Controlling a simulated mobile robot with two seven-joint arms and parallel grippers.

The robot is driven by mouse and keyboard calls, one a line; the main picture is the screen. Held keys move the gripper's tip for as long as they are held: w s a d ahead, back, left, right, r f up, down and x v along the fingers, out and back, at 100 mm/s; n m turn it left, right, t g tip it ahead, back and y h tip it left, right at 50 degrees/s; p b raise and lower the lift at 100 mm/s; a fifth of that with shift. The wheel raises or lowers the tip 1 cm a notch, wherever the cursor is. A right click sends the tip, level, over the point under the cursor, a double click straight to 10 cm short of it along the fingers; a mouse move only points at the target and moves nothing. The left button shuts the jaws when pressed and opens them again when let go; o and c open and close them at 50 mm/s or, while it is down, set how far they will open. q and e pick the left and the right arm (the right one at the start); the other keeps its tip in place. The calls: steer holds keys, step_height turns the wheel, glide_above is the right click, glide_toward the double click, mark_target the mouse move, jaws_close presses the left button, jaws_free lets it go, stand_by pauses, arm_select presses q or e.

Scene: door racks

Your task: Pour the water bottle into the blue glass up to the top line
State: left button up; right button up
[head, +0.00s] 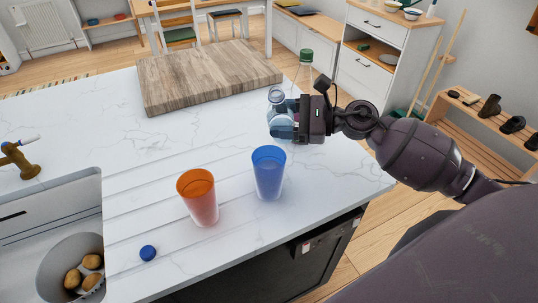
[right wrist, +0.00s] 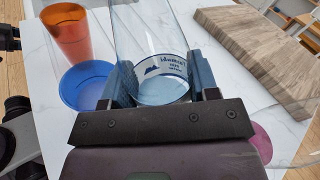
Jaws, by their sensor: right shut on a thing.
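My right gripper (head: 284,131) is shut on a clear water bottle (head: 276,101), held over the counter just behind the blue glass. The bottle looks about upright and its neck shows no cap. In the right wrist view the bottle (right wrist: 150,35) stands between the two fingers, with a white and blue label; its water level is hard to tell. The blue glass (head: 268,175) stands upright on the counter and also shows in the right wrist view (right wrist: 86,88). Its top line cannot be made out.
An orange glass (head: 198,198) stands left of the blue glass. A blue cap (head: 148,253) lies near the sink (head: 50,205). A green-capped bottle (head: 305,70) stands behind my gripper. A wooden board (head: 205,75) lies at the back. The counter's left middle is clear.

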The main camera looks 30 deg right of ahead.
steer(key=shift+n, duration=0.4)
steer(key=shift+s+a+r+n+h+p, duration=0.15)
steer(key=shift+r+n+h+p, duration=0.05)
steer(key=shift+r+n+p, duration=0.3)
steer(key=shift+s+a+r+n+h+p, duration=0.1)
steer(key=shift+r+n+h+p, duration=0.1)
steer(key=shift+r+n+p, duration=0.25)
steer(key=shift+w+d+f+n+b, duration=0.15)
steer(key=shift+f+b, duration=0.1)
steer(key=shift+f, duration=0.15)
steer(key=shift+f+n+b, duration=0.1)
steer(key=shift+f+b, duration=0.1)
steer(key=shift+f, duration=0.2)
steer(key=shift+w, duration=0.1)
steer(key=shift+w+d+f+n+t+h, duration=0.1)
steer(key=shift+d+n+t+h, duration=0.2)
steer(key=shift+n+h, duration=0.35)
steer(key=shift+w+n, duration=0.1)
steer(key=shift+n, duration=0.15)
steer(key=shift+w+d+f, duration=0.1)
